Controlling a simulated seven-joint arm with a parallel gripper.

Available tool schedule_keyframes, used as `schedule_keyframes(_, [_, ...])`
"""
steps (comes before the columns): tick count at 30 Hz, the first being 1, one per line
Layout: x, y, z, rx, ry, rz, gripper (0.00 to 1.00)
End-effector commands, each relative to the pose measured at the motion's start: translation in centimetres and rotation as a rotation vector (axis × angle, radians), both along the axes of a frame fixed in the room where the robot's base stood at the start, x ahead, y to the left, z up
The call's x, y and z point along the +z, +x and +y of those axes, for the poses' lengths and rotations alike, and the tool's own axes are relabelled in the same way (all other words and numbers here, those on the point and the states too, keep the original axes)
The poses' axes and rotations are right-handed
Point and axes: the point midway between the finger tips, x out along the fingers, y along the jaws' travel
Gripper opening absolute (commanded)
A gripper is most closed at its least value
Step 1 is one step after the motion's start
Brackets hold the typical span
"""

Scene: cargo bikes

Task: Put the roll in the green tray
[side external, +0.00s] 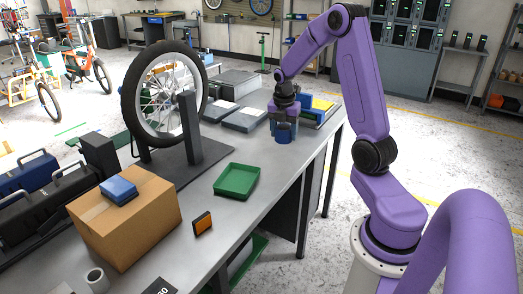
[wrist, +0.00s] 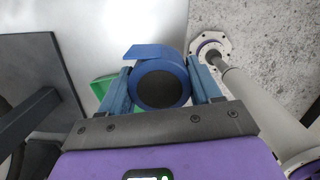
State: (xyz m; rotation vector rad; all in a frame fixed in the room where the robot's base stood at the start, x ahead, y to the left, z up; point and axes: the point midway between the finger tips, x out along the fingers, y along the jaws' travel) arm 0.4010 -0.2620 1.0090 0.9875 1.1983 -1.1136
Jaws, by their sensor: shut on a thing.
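A blue roll (wrist: 160,62) with a dark centre sits between the two blue fingers of my gripper (wrist: 160,88) in the wrist view, a loose end sticking out to the left. In the side view my gripper (side external: 284,118) is shut on the roll (side external: 284,134) over the right part of the bench; whether the roll touches the bench I cannot tell. The green tray (side external: 236,181) lies empty on the bench, nearer the camera and left of my gripper. In the wrist view part of the tray (wrist: 101,87) shows behind the left finger.
A bicycle wheel in a dark stand (side external: 190,130) rises left of the tray. An orange-faced block (side external: 202,223) and a pale ring (side external: 97,280) lie in front. Grey cases (side external: 244,119) and bins (side external: 318,110) stand near my gripper.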

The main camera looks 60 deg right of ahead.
Motion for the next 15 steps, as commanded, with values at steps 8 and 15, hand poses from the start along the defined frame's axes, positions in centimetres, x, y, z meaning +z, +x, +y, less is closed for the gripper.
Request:
schedule_keyframes(8, [0.6, -1.1, 10.4, -0.004, 0.003, 0.000, 0.33])
schedule_keyframes(15, [0.6, -3.6, 16.3, -0.022, 0.000, -0.003, 0.33])
